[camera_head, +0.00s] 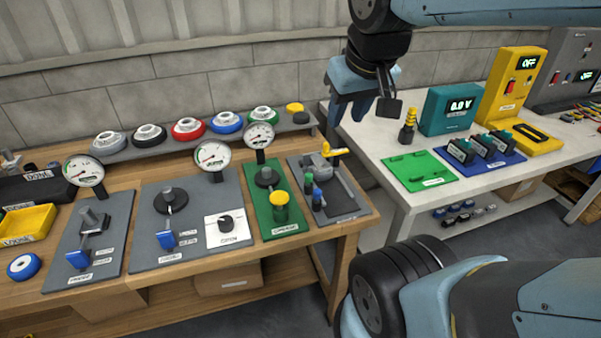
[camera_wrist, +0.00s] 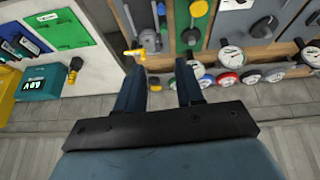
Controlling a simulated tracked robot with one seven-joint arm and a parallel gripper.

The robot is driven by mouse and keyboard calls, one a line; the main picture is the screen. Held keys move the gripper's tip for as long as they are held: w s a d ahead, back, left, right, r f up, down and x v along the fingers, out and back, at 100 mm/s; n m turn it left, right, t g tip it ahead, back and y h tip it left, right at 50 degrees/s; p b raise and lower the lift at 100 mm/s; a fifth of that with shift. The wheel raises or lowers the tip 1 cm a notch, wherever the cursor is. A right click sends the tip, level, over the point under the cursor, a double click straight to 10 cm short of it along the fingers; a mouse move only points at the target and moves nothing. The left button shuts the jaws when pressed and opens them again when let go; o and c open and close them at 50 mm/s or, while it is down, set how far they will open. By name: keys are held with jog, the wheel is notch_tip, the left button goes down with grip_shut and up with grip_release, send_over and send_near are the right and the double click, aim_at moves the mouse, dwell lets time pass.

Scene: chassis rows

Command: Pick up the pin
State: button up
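No part is clearly marked as the pin. A small upright piece with a ribbed yellow top and dark base (camera_head: 408,126) looks most like one. It stands on the white table beside the green mat, and also shows at left in the wrist view (camera_wrist: 74,70). My gripper (camera_head: 350,112) hangs in the air left of this piece, above the gap between the benches. In the wrist view my gripper (camera_wrist: 158,78) has its two dark fingers apart with nothing held between them.
The white table (camera_head: 398,186) carries a green mat (camera_head: 420,170), a blue mat with several modules, a teal meter (camera_head: 450,112) and a yellow supply (camera_head: 512,88). The wooden bench (camera_head: 140,285) at left holds grey and green panels with gauges, and a yellow-handled valve (camera_head: 336,152).

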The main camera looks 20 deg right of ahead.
jog(key=w+a+f+n+g+h, duration=0.3)
jog(key=w+f+n+g+h, duration=0.3)
jog(key=w+f+n, duration=0.4)
jog(key=n+t+h, duration=0.1)
jog(key=n+h, duration=0.4)
jog(key=n, duration=0.2)
send_near(308, 184)
jog(key=d, duration=0.2)
jog(key=w+d+f, duration=0.1)
jog(key=d+f, duration=0.1)
jog(key=d, duration=0.1)
jog(key=shift+w+d+f, duration=0.2)
jog(key=shift+d, duration=0.15)
jog(key=shift+x, duration=2.65)
jog(key=shift+s+d+r, duration=0.1)
jog(key=shift+s+r, duration=0.05)
jog(key=shift+r, duration=0.05)
jog(key=shift+c, duration=0.2)
grip_shut()
jog(key=shift+r, duration=0.1)
